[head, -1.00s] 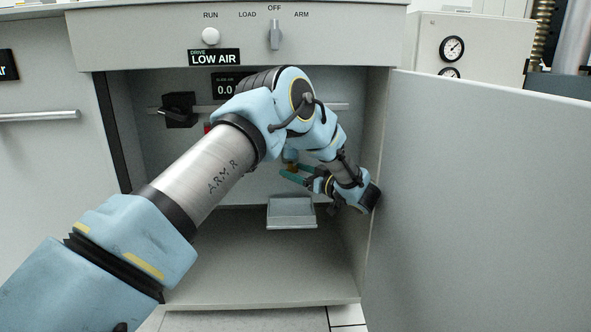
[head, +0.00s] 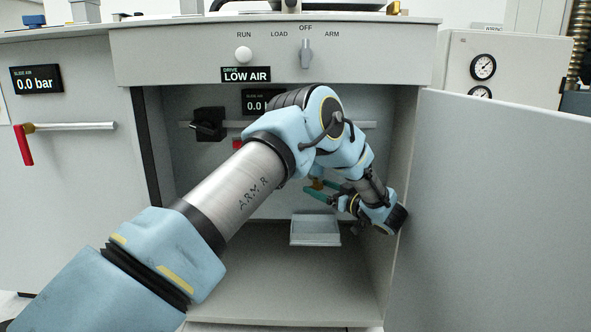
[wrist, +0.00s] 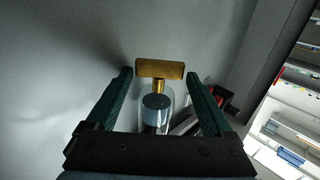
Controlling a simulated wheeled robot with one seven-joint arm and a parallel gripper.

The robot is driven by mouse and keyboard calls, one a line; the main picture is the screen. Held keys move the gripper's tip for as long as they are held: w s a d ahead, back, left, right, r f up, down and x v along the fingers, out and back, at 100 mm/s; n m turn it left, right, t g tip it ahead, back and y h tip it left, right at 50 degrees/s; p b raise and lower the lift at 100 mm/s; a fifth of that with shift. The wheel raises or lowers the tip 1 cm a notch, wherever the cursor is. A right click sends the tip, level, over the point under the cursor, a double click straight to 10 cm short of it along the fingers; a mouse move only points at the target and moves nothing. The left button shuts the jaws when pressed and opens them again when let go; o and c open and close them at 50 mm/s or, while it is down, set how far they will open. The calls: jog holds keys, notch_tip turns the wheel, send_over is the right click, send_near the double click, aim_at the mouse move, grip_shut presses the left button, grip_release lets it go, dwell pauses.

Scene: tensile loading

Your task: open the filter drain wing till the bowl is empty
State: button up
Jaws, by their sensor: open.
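The drain wing, a brass T-shaped handle (wrist: 160,69), stands between the green fingers of my gripper (wrist: 157,76) in the wrist view, apart from both. The clear filter bowl (wrist: 156,103) is behind it, with dark blue-grey contents showing inside. In the head view my gripper (head: 329,192) is open inside the cabinet, at the small brass part (head: 317,184) below the filter. My arm hides most of the filter there.
A grey tray (head: 315,230) sits below my gripper. The open cabinet door (head: 490,210) stands close to the right of my wrist. The cabinet floor (head: 290,290) is clear.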

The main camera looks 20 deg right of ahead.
jog(key=shift+h, duration=0.5)
jog(key=m+h+b, duration=0.2)
jog(key=h, duration=0.1)
jog(key=a+m+h+b, duration=0.1)
jog(key=m+h+b, duration=0.1)
jog(key=shift+f+t+h, duration=0.2)
jog(key=shift+t+h, duration=0.2)
jog(key=m+h+b, duration=0.1)
jog(key=h, duration=0.1)
jog(key=m+g+h+b, duration=0.1)
jog(key=h, duration=0.1)
jog(key=m+h+b, duration=0.1)
jog(key=m, duration=0.1)
jog(key=shift+w+a+r+h, duration=0.1)
jog(key=shift+a+h, duration=0.3)
jog(key=p+v, duration=0.3)
jog(key=v, duration=0.8)
jog(key=w+a+r+g+y+p, duration=0.1)
jog(key=a+r+g+p, duration=0.3)
jog(key=a+r+p, duration=0.4)
jog(key=w+a+r+g+y+p, duration=0.1)
jog(key=w+a+r+g+p, duration=0.3)
jog(key=a+r+p, duration=0.5)
notch_tip(320, 180, up, 4)
jog(key=p, duration=0.7)
jog(key=shift+a+f, duration=0.2)
jog(key=shift+a, duration=0.05)
jog(key=shift+w, duration=0.15)
jog(key=shift+c, duration=0.2)
